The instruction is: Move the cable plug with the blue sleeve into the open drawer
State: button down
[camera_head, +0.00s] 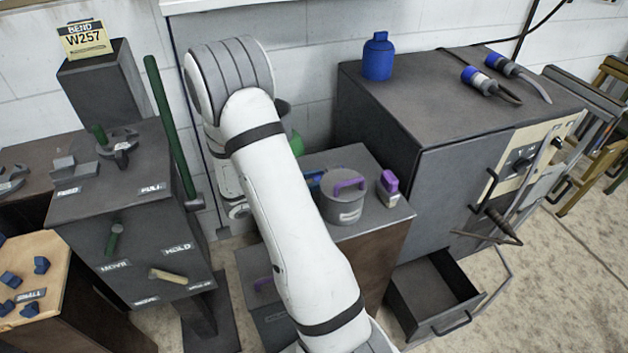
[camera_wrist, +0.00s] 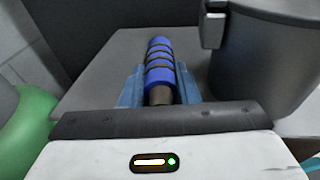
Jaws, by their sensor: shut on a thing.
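My gripper (camera_wrist: 159,92) is shut on a blue ribbed piece (camera_wrist: 159,62) with dark rings and a dark lower end, held between its light blue fingers. I cannot tell whether it is a cable plug. In the head view my arm hides most of the gripper; a bit of blue shows beside the grey pot (camera_head: 342,205). Two cable plugs (camera_head: 478,80) (camera_head: 499,62) with blue ends and grey bodies lie on the dark cabinet top, apart from my gripper. The open drawer (camera_head: 465,322) juts out low at the cabinet's front and looks empty.
The pot with a purple handle and a purple-topped item (camera_head: 388,188) stand on the low cabinet (camera_head: 385,222). A blue bottle (camera_head: 377,57) stands on the dark cabinet (camera_head: 425,105). A green object (camera_wrist: 28,120) is at the left in the wrist view. A rod sticks out above the drawer.

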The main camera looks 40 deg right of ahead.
jog(key=c, duration=1.5)
grip_release()
jog(key=shift+c, duration=0.2)
jog(key=o, duration=0.4)
jog(key=shift+o, duration=0.2)
